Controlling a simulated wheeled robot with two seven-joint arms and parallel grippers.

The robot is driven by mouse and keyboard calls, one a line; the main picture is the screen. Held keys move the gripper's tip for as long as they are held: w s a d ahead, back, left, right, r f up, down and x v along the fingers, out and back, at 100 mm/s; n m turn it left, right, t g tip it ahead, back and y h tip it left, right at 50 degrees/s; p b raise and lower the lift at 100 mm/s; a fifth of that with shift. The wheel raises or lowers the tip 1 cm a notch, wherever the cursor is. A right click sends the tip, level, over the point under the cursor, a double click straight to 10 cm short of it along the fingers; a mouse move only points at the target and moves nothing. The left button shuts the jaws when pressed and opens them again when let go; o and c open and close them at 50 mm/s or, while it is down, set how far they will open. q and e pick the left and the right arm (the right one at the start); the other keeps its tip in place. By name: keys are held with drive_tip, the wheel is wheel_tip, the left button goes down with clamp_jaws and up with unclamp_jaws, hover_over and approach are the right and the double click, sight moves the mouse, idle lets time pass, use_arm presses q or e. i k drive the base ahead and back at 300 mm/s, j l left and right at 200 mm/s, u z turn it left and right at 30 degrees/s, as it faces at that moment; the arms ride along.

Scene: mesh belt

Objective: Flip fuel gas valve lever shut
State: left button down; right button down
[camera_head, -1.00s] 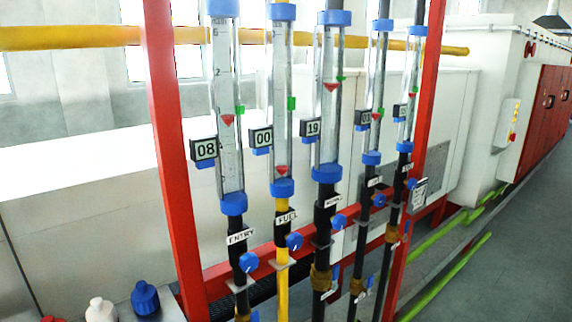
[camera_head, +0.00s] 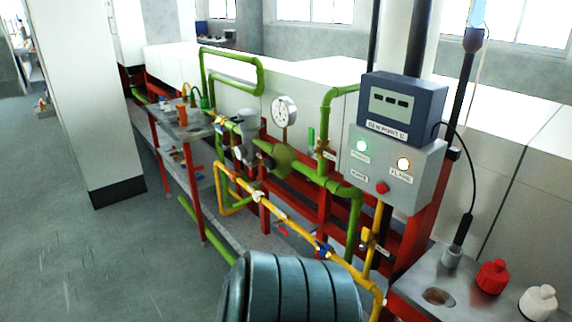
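A yellow pipe (camera_head: 290,226) runs down to the right along the front of the red frame. A blue valve handle (camera_head: 322,249) sits on its lower stretch. Another small valve (camera_head: 368,238) is on the yellow riser below the control box. I cannot tell which of these is the fuel gas valve lever, or whether either is open or shut; they are too small. Neither of my grippers is in view.
A grey control box (camera_head: 396,165) with lit lamps stands at the right. A round gauge (camera_head: 285,111) and green pipes (camera_head: 345,190) are behind the yellow pipe. A dark ribbed cylinder (camera_head: 290,290) blocks the bottom centre. The floor at left is open.

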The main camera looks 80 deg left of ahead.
sight(284, 230)
drive_tip(key=u, duration=2.8)
